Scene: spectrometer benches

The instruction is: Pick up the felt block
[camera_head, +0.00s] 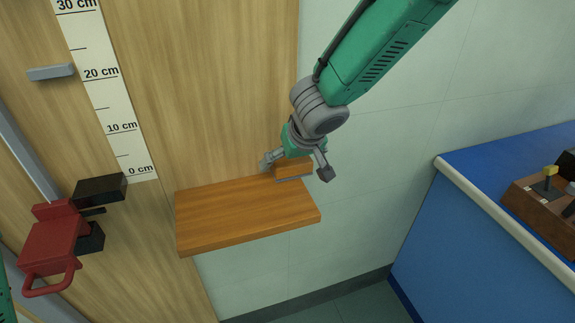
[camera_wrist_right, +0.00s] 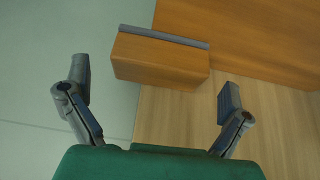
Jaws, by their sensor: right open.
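The felt block is a small orange-brown wooden block (camera_head: 292,167) with a grey strip along one edge, at the far right part of a wooden shelf (camera_head: 235,212). In the right wrist view the block (camera_wrist_right: 160,62) lies ahead of the fingers, its grey strip on the side away from me. My right gripper (camera_head: 296,167) is open, with its fingers spread to either side of the block in the head view. In the wrist view the open gripper (camera_wrist_right: 154,84) shows gaps between both fingers and the block. My left gripper is out of view.
A wooden panel with a centimetre scale (camera_head: 108,90) stands behind the shelf. A red device with a handle (camera_head: 52,245) and black blocks is at left. A blue bench (camera_head: 500,190) at right carries a wooden box with a yellow-topped part (camera_head: 548,180). The shelf's front is bare.

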